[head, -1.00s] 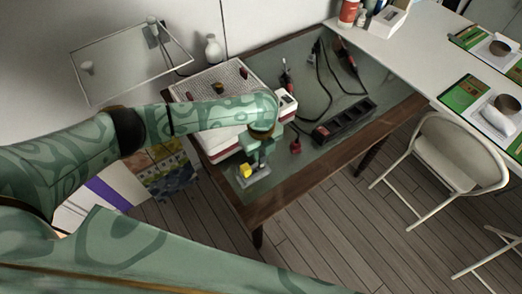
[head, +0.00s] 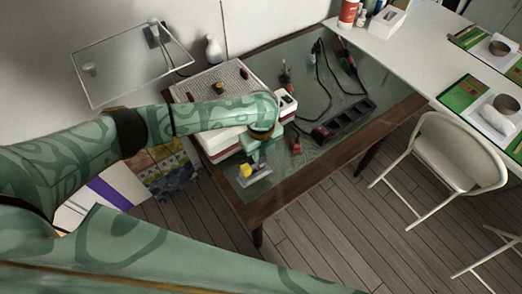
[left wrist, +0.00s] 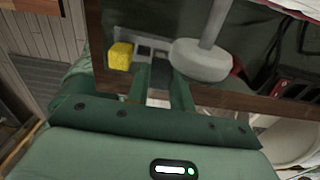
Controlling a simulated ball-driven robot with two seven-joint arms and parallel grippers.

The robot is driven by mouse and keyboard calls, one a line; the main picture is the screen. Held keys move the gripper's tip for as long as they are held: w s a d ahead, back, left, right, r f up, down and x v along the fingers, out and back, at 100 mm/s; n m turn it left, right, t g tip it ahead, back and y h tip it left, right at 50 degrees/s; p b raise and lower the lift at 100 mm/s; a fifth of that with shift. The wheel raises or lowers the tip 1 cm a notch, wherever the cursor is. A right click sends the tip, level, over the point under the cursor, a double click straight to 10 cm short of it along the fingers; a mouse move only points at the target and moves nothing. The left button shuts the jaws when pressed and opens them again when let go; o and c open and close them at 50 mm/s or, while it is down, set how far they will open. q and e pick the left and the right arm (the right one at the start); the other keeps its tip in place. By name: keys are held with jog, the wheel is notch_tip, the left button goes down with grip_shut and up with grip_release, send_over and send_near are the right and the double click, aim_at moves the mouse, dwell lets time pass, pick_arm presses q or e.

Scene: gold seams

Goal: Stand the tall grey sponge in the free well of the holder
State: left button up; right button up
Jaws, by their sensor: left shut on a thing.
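The holder (head: 263,179) is a small grey tray-like piece near the front left corner of the glass-topped table. A yellow sponge (head: 245,170) stands at its left end; it also shows in the left wrist view (left wrist: 121,56), beside the grey holder (left wrist: 160,43). My left gripper (head: 257,167) points down right over the holder, just right of the yellow sponge. In the left wrist view its two fingers (left wrist: 160,84) are closed on the grey sponge (left wrist: 160,74), which is mostly hidden. I cannot tell whether its lower end is in the well. My right gripper is out of view.
A white-and-red box with a perforated top (head: 215,82) stands behind my left arm. A black power strip (head: 345,121) and cables lie to the right. In the left wrist view a pale round base with a pole (left wrist: 201,62) stands close to the right finger.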

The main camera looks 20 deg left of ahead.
pick_arm(q)
jog(key=shift+f+b, duration=0.75)
jog(key=shift+f, duration=0.6)
dwell(0.5)
jog(key=o, duration=1)
jog(key=shift+o, duration=0.2)
notch_tip(320, 180, up, 7)
jog(key=p, duration=0.7)
jog(key=shift+r, duration=0.1)
